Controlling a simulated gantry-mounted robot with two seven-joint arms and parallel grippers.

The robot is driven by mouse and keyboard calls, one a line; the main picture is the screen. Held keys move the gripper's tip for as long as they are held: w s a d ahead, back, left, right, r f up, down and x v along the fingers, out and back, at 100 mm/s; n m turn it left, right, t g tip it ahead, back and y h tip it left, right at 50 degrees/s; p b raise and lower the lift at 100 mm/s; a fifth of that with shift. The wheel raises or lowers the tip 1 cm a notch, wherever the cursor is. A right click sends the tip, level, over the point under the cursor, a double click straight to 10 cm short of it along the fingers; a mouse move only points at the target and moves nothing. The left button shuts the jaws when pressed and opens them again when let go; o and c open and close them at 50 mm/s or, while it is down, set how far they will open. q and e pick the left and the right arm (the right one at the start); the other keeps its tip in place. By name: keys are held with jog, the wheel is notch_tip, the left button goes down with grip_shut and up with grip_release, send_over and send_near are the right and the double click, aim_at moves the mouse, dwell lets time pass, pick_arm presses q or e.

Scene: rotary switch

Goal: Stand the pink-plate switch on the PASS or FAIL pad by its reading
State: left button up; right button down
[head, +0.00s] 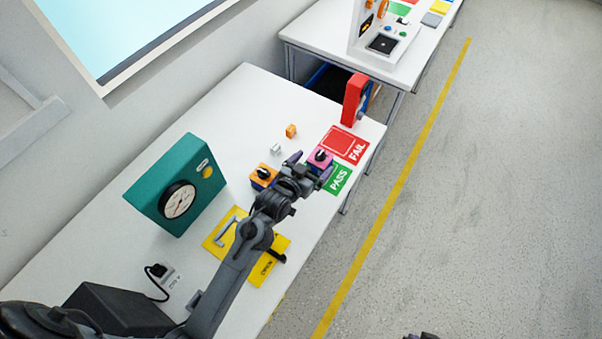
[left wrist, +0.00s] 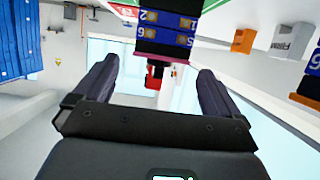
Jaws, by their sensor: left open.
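The pink-plate switch (head: 320,157) has a black knob and stands at the inner end of the green PASS pad (head: 340,179), near its border with the red FAIL pad (head: 345,143). In the left wrist view its blue numbered sides and pink plate (left wrist: 162,58) appear upside down. My left gripper (head: 310,167) is open, close to the switch; in the wrist view the switch lies beyond the fingertips (left wrist: 157,72), apart from them. The knob's reading is too small to tell. Only a dark tip, probably of my right gripper (head: 421,336), shows at the bottom edge.
An orange-plate switch (head: 263,177) stands left of my gripper. A teal gauge box (head: 177,185), yellow plate (head: 265,270), orange cube (head: 291,131) and grey-white block (head: 277,149) share the table. A red box (head: 354,100) stands behind the FAIL pad.

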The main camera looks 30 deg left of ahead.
pick_arm(q)
jog(key=v, duration=0.6)
jog(key=shift+s+r+p, duration=0.2)
jog(key=shift+s+p, duration=0.15)
jog(key=shift+p, duration=0.05)
